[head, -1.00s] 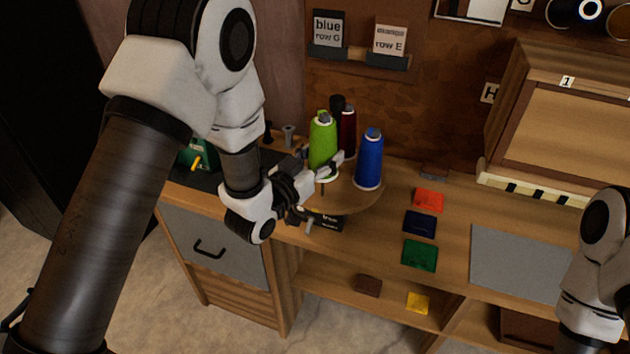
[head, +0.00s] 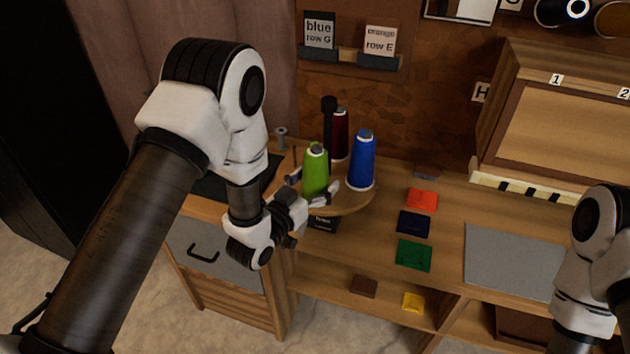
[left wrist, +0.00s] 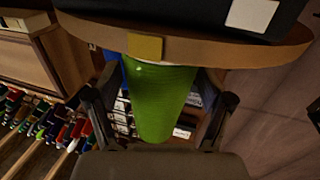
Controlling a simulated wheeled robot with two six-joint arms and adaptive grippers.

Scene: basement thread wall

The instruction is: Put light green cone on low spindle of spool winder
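The light green cone (head: 315,172) stands upright at the front left of the round wooden spool winder (head: 352,202), its base seemingly at the disc. The low spindle is hidden, apparently inside the cone. My left gripper (head: 311,188) has its fingers on either side of the cone. In the left wrist view the cone (left wrist: 160,100) lies between the fingers with gaps on both sides, so the gripper looks open. The winder's edge (left wrist: 215,54) crosses the top of that view. Part of my right arm shows at the right; its gripper is out of frame.
A blue cone (head: 361,160) and a dark red cone (head: 340,135) stand on the winder, beside a black post (head: 328,125). Red (head: 422,200), navy (head: 413,222) and green (head: 413,255) squares and a grey mat (head: 510,262) lie to the right.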

